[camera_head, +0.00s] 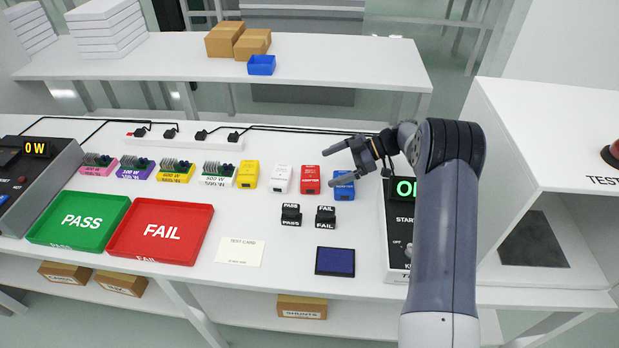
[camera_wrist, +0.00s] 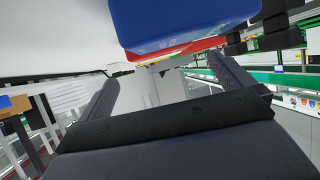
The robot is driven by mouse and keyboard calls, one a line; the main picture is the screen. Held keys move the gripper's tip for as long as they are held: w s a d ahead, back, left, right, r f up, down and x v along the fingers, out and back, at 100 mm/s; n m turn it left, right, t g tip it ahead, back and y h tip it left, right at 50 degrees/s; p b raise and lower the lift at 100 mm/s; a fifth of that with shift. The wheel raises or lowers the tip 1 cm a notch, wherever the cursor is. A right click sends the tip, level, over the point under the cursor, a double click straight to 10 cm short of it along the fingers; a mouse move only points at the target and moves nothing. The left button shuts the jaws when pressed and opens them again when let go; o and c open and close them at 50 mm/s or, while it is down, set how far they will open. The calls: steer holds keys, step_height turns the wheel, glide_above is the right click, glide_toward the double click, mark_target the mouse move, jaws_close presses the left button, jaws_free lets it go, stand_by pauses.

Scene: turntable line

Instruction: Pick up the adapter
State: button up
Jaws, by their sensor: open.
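Several box-shaped adapters stand in a row on the white bench: a yellow one (camera_head: 249,175), a white one (camera_head: 282,178), a red one (camera_head: 310,180) and a blue one (camera_head: 343,190). The red one's label seems to read ADAPTER. My gripper (camera_head: 330,167) is open and empty, its fingers pointing left near the blue and red ones; one finger overlaps the blue one in the picture. In the wrist view, the blue adapter (camera_wrist: 180,22) fills the top, with the red one (camera_wrist: 185,50) behind it. My open fingers (camera_wrist: 165,82) are apart from both.
A green PASS tray (camera_head: 80,237) and red FAIL tray (camera_head: 199,208) lie at left. Two black stamps (camera_head: 291,215) and a dark blue pad (camera_head: 335,262) are in front. A tester (camera_head: 398,258) is beside my arm. A power strip (camera_head: 183,139) with cables runs behind.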

mark_target(310, 175)
steer(key=shift+a+f, duration=0.25)
steer(key=shift+f, duration=0.1)
steer(key=shift+p+x, duration=1)
steer(key=shift+x, duration=1.65)
steer(key=shift+s+r, duration=0.15)
steer(key=shift+c, duration=0.3)
steer(key=c, duration=1)
steer(key=shift+o, duration=0.2)
steer(key=shift+r, duration=0.15)
steer(key=r, duration=0.2)
steer(key=r+b, duration=0.1)
steer(key=r, duration=0.1)
steer(key=r+b, duration=0.1)
steer(key=r, duration=0.1)
steer(key=shift+s+r, duration=0.35)
steer(key=s+b, duration=0.1)
steer(key=s, duration=0.4)
steer(key=s+b, duration=0.1)
steer(key=s, duration=0.5)
steer(key=s+b, duration=0.2)
steer(key=s, duration=0.4)
steer(key=shift+s+a, duration=0.1)
steer(key=shift+a, duration=0.3)
